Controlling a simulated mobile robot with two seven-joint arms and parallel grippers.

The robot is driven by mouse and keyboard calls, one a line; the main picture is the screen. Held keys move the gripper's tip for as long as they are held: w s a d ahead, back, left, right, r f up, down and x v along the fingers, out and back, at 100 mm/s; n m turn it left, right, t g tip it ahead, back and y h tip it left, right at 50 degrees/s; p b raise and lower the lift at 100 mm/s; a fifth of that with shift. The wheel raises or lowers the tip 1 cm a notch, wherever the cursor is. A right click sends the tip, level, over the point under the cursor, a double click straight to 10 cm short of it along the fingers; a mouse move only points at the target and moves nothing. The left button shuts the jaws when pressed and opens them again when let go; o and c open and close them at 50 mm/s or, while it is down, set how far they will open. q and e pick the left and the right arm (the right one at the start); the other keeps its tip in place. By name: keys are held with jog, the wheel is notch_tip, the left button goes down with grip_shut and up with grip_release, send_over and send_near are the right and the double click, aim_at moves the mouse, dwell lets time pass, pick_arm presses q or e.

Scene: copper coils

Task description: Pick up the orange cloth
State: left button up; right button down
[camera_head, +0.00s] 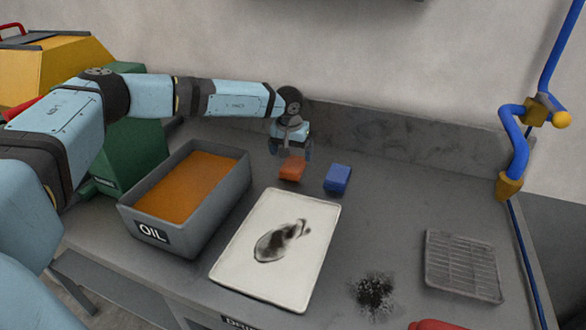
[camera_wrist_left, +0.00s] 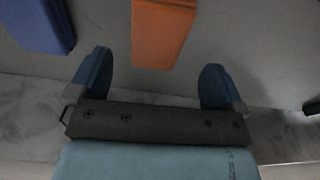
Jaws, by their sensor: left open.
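The orange cloth (camera_head: 291,169) is a small folded block lying on the grey bench, behind the white tray. My left gripper (camera_head: 291,154) is just above and behind it in the head view, pointing down. In the left wrist view the orange cloth (camera_wrist_left: 163,32) lies ahead of the two blue fingers of my left gripper (camera_wrist_left: 155,78), roughly in line with the gap between them. The fingers are spread and nothing is between them. Part of the cloth is cut off by the frame's top edge. My right gripper is not in view.
A blue folded cloth (camera_head: 338,178) lies just right of the orange one. A grey oil bin (camera_head: 148,229) stands to the left. A white tray (camera_head: 222,269) with a dark stain lies in front. A wire rack (camera_head: 462,264) lies at right. The back wall is close behind.

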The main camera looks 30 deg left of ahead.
aim_at(293, 163)
pick_arm(q)
jog(key=f, duration=0.5)
jog(key=shift+w+d+b, duration=0.1)
jog(key=shift+w+b, duration=0.2)
jog(key=shift+w, duration=0.05)
jog(key=c, duration=1)
jog(key=shift+r, duration=0.2)
notch_tip(293, 163, up, 20)
jog(key=shift+f+p, duration=0.1)
jog(key=shift+p, duration=0.8)
